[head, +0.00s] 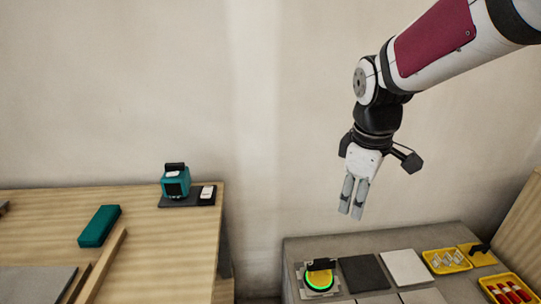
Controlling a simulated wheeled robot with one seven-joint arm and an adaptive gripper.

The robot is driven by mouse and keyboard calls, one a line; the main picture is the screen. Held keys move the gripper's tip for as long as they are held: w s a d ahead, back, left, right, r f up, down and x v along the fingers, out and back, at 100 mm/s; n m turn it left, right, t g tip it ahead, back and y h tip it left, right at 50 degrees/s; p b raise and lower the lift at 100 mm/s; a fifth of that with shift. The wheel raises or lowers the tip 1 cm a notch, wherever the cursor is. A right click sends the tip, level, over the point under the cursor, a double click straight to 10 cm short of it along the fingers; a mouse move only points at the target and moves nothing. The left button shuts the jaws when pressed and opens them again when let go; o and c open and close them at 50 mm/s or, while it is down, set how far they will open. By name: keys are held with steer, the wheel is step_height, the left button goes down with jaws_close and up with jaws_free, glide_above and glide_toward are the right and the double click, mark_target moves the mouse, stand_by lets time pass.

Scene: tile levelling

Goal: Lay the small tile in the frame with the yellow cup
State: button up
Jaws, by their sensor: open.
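The yellow cup (320,281) is a round yellow disc with a lit green ring and a black handle on top. It stands at the left end of the low grey bench, on a small pale square piece; I cannot tell whether that is a tile or a stand. Flat tiles lie to its right: a dark one (364,274), a white one (405,267), and pale ones partly cut off below. Which is the small tile is unclear. My gripper (351,214) points down, open and empty, above the bench and apart from everything. The frame cannot be made out with certainty.
The grey bench (302,246) also holds yellow trays (447,261) with small parts at right. The wooden table (160,262) at left bears a teal device (175,183), a teal block (99,226), a wooden strip (104,262) and a grey slab (30,284). A gap separates both.

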steer(key=w+d+f+n+g+b, duration=0.1)
steer(key=w+f+n+b, duration=0.15)
steer(key=w+f, duration=0.35)
steer(key=w+f+n+b, duration=0.2)
steer(key=w+f+b, duration=0.1)
steer(key=f, duration=0.5)
steer(key=n+b, duration=0.4)
steer(key=b, duration=0.1)
glide_toward(322, 261)
steer(key=shift+g+y, duration=0.4)
steer(key=f+b, duration=0.1)
steer(key=f, duration=0.3)
steer(key=f+b, duration=0.2)
steer(key=f, duration=0.2)
steer(key=f+b, duration=0.1)
steer(key=f, duration=0.3)
steer(key=shift+w+d+f+b, duration=0.3)
steer(key=shift+w+d+f, duration=0.05)
jaws_close()
